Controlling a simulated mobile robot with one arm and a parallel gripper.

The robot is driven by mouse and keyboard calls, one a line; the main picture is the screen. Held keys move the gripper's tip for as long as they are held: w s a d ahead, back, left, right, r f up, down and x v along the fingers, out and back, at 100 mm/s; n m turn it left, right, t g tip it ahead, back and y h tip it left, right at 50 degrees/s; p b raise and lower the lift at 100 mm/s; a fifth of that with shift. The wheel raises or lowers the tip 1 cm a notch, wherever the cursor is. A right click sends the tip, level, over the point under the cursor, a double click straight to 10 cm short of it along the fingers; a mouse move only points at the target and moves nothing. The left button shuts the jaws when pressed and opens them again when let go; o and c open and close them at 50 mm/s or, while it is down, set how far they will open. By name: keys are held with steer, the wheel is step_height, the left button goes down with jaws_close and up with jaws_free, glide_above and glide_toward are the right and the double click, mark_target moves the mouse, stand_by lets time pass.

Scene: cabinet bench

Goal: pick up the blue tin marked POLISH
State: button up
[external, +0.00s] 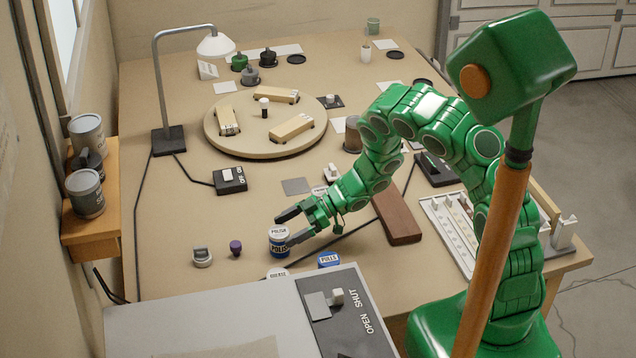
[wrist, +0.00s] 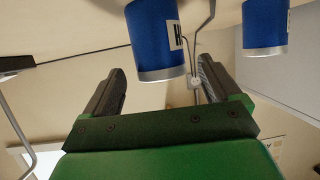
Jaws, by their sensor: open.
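Nothing is gripped.
A blue tin that reads POLLS (external: 328,261) stands to the right; a second blue tin (wrist: 265,22) shows in the wrist view. A grey cabinet (external: 200,320) partly hides another white label in front. A purple knob (external: 235,247) and grey piece (external: 202,257) stand left.

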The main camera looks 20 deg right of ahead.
mark_target(273, 238)
steer(key=shift+x, duration=2.65)
steer(key=shift+f, duration=0.1)
steer(key=c, duration=1.2)
